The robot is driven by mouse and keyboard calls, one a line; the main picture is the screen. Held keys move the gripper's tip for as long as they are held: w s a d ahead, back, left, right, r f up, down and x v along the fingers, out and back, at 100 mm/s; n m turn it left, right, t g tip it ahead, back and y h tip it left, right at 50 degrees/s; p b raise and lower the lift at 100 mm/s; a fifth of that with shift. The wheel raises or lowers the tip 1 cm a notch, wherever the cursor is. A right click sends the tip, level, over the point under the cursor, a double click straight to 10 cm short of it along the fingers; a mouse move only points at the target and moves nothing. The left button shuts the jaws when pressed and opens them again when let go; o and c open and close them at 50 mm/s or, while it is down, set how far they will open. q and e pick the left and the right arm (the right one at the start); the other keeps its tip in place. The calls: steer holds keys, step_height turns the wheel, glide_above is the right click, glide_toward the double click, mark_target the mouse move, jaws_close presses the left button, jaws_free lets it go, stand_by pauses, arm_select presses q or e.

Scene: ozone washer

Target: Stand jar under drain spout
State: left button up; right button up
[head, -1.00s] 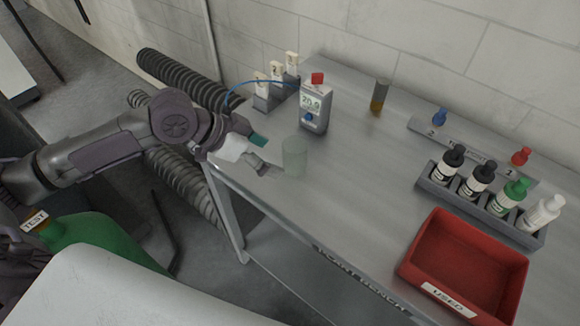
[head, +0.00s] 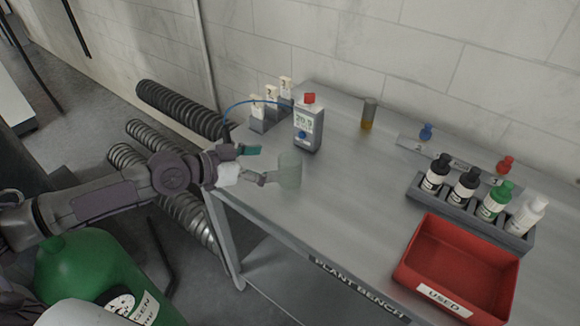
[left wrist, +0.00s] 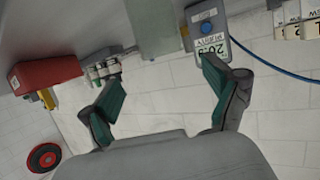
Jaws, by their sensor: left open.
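The jar (head: 289,171) is a pale green, see-through cylinder standing upright near the left end of the steel bench. In the left wrist view it shows as a pale upside-down shape (left wrist: 155,28) beyond the fingers. My left gripper (head: 257,165) is open and empty, just left of the jar and apart from it. Its two teal-padded fingers (left wrist: 162,80) spread towards the jar in the left wrist view. I cannot make out a drain spout in either view. My right gripper is not in view.
A grey meter (head: 308,128) with a blue hose stands just behind the jar. An amber vial (head: 368,114) stands at the back. A bottle rack (head: 470,213) and red USED bin (head: 404,270) are at right. Bare bench lies between. A green gas cylinder (head: 90,275) stands below my left arm.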

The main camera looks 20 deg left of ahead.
mark_target(299, 158)
arm_select(q)
steer(key=p+x, duration=0.2)
steer(key=x, duration=0.5)
steer(key=shift+w+f+p, duration=0.15)
steer(key=shift+w+p, duration=0.05)
steer(key=shift+p, duration=0.15)
steer(key=shift+w+f, duration=0.15)
steer(key=shift+c, duration=0.9)
steer(key=c, duration=1.1)
steer(key=shift+c, duration=0.9)
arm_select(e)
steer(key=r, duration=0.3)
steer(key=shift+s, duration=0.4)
